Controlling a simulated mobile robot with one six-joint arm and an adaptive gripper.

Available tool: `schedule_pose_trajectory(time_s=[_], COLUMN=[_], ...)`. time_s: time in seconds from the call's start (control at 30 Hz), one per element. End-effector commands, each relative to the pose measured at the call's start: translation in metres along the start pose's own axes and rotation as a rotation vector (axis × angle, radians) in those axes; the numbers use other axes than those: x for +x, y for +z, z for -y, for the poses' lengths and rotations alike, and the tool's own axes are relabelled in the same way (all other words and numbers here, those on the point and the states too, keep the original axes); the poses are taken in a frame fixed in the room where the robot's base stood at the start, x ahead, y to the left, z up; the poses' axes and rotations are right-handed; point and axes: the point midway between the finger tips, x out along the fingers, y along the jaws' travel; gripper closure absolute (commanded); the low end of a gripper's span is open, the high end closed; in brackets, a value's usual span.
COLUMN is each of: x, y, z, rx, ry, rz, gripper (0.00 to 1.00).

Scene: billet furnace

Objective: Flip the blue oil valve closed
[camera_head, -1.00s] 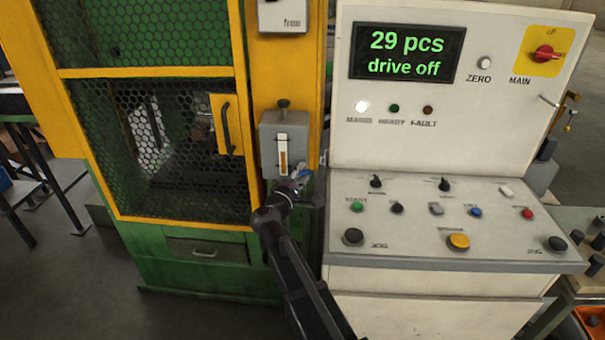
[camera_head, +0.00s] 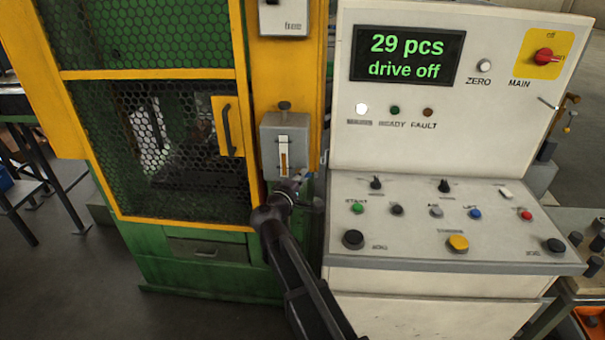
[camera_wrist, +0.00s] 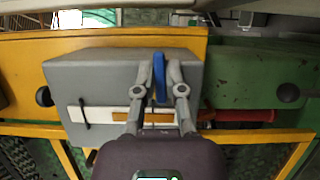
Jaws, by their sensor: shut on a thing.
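The blue valve lever (camera_wrist: 158,76) shows in the wrist view as a narrow blue strip between my gripper's two fingers. It stands at the edge of the grey oil box (camera_wrist: 83,78), across the line of the box's sight strip. My gripper (camera_wrist: 158,68) is shut on the lever. In the head view my gripper (camera_head: 299,182) is just below the grey oil box (camera_head: 270,140) on the yellow and green machine. The lever is hidden there behind my gripper. The valve body is not clearly visible in either view.
The white control console (camera_head: 440,225) with several buttons and knobs stands close to the right of my gripper. A yellow-framed mesh door (camera_head: 226,125) is to the left. Its display reads "29 pcs, drive off" on the console's upper panel (camera_head: 408,54).

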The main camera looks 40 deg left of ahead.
Motion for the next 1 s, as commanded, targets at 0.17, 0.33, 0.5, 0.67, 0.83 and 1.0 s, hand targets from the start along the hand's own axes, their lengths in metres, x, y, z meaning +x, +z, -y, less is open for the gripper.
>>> schedule_pose_trajectory(time_s=[0.17, 0.33, 0.5, 0.67, 0.83, 1.0], x=[0.0004, 0.0006, 0.0007, 0.0007, 0.0007, -0.0021], y=[0.0002, 0.0003, 0.0005, 0.0006, 0.0007, 0.0009], z=[0.0006, 0.0013, 0.0014, 0.0013, 0.0012, 0.0011], rx=[0.067, 0.067, 0.067, 0.066, 0.065, 0.065], ry=[-0.027, -0.027, -0.027, -0.027, -0.027, -0.026], rz=[0.001, 0.001, 0.002, 0.002, 0.002, 0.002], gripper=[1.0, 1.0, 0.56, 0.51, 0.51, 0.51])
